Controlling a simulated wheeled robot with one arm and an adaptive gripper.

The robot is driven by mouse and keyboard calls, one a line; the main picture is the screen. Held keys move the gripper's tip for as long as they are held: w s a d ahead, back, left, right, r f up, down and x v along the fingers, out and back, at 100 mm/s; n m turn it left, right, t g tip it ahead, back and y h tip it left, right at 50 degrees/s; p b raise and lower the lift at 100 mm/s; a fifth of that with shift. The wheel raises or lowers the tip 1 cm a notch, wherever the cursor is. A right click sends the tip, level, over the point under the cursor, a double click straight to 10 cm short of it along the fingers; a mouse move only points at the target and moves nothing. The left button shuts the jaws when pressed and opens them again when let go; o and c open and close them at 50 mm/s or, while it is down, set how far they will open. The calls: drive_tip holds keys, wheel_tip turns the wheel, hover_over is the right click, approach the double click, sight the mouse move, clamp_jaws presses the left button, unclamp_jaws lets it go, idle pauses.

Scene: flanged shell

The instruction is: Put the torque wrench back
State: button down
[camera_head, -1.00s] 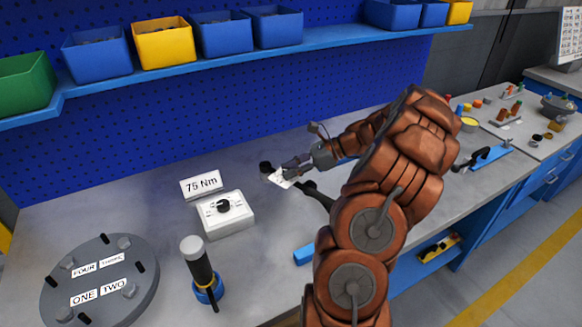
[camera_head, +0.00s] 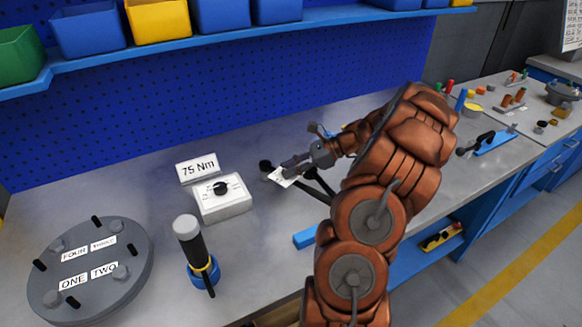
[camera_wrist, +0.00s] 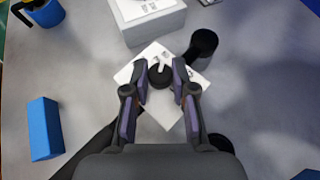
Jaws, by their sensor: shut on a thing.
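The torque wrench appears to be the dark tool at my gripper (camera_head: 291,168); a long dark bar (camera_head: 318,187) runs to the lower right of it. In the wrist view, my gripper (camera_wrist: 160,88) is shut around a dark round part (camera_wrist: 160,76) with a small silver piece on it. A white card (camera_wrist: 197,53) shows behind this part, and the card also shows in the head view (camera_head: 282,178). A black rounded end (camera_wrist: 203,42) sticks out beyond the fingertips. My fingers and palm hide much of the tool, and I cannot tell whether it touches the bench.
A white dial box (camera_head: 222,205) and a 75 Nm sign (camera_head: 198,167) stand left of my gripper. A grey-topped cylinder in a blue holder (camera_head: 203,275), a blue block (camera_head: 305,237) and a round grey flange (camera_head: 95,265) are nearer. Bins (camera_head: 158,18) line the shelf above.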

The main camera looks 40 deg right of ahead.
drive_tip(key=shift+f, duration=0.5)
idle(0.6)
drive_tip(key=c, duration=0.9)
unclamp_jaws()
drive_tip(key=shift+o, duration=0.2)
drive_tip(key=v, duration=1.2)
drive_tip(key=shift+f, duration=0.1)
